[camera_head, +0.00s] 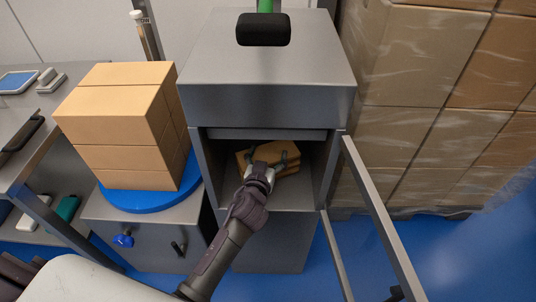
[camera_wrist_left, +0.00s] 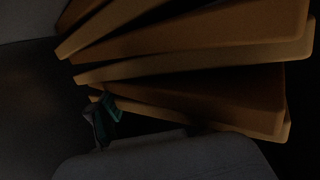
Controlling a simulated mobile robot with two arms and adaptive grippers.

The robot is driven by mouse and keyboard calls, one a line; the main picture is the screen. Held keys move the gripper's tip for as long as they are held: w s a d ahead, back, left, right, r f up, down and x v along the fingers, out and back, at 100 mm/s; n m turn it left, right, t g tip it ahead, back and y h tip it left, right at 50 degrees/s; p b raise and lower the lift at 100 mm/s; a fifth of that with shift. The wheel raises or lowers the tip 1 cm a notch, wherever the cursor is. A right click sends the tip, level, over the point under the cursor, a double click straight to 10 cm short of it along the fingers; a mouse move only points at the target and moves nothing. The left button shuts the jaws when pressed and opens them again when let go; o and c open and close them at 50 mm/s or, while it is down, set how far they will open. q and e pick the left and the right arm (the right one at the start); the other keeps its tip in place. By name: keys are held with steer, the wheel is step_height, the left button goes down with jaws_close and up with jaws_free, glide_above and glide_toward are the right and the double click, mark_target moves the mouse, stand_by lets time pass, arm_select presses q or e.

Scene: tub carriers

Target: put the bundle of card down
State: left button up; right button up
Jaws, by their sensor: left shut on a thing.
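The bundle of card (camera_head: 270,149) is a brown stack of flat pieces inside the open bay of a grey machine (camera_head: 265,100). My left gripper (camera_head: 266,163) reaches into the bay from the front and is shut on the bundle, its fingers on either side. In the left wrist view the bundle (camera_wrist_left: 190,55) fills the upper part as several brown layers, some fanned apart. A dark greenish finger part (camera_wrist_left: 105,115) shows beside the layers. The view is dark, and I cannot tell whether the bundle touches the bay floor. My right gripper is not in view.
The bay's framed door (camera_head: 382,215) stands open on the right. Stacked brown boxes (camera_head: 120,115) sit on a blue round plate (camera_head: 150,197) at the left. Wrapped cartons (camera_head: 425,60) stand close on the right. A black pad (camera_head: 263,29) is above the machine's top.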

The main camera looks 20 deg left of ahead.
arm_select(q)
steer(key=o, duration=1.1)
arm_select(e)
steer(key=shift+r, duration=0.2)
arm_select(q)
steer(key=shift+s+r, duration=0.1)
steer(key=s, duration=0.3)
steer(key=s+r, duration=0.1)
steer(key=s, duration=0.3)
steer(key=s+d, duration=0.1)
steer(key=s, duration=0.2)
steer(key=shift+s+r+p, duration=0.25)
steer(key=shift+s+p, duration=0.1)
steer(key=shift+s, duration=0.05)
steer(key=shift+s+r, duration=0.1)
steer(key=shift+s, duration=0.35)
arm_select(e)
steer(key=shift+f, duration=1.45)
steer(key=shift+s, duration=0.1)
